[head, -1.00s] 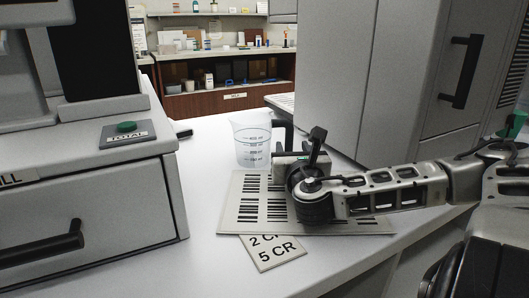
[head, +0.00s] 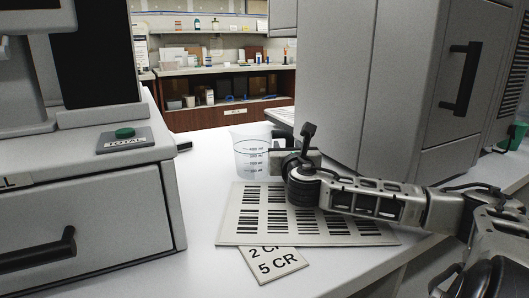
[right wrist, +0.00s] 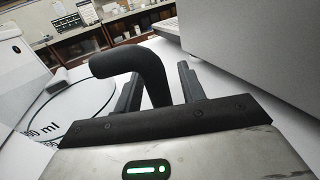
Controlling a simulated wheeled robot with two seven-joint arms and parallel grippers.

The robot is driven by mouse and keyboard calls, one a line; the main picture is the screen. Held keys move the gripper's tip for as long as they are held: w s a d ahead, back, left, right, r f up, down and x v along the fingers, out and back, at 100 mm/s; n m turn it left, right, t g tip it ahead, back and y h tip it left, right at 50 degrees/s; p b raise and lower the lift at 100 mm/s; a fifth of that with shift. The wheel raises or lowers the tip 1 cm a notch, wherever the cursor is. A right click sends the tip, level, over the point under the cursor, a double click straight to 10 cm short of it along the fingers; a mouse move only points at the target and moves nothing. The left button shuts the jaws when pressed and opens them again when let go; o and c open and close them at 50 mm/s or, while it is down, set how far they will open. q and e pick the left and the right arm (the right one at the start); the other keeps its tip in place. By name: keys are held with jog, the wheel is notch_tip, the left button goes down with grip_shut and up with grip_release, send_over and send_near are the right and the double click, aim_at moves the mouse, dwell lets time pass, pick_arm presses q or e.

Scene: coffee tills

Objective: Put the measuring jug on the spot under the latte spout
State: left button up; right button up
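The measuring jug (head: 250,159) is clear with dark scale marks and a black handle. It stands upright on the white counter, just behind the barcode board. My right gripper (head: 291,156) is at the handle side of the jug, to its right. In the right wrist view the black handle (right wrist: 135,63) passes between the two fingers of the gripper (right wrist: 160,85), with a small gap at the right finger, so the fingers look open around it. The jug's marked wall (right wrist: 70,112) shows at the left there. My left gripper is out of view. No latte spout can be made out.
The barcode board (head: 240,228) lies in front of the jug, over a price card (head: 275,265). A grey till (head: 90,205) with a green TOTAL button (head: 125,132) stands at left. A tall grey cabinet-like machine (head: 340,80) stands behind right. The counter left of the jug is clear.

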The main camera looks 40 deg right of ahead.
grip_shut()
jog(key=shift+r, duration=0.2)
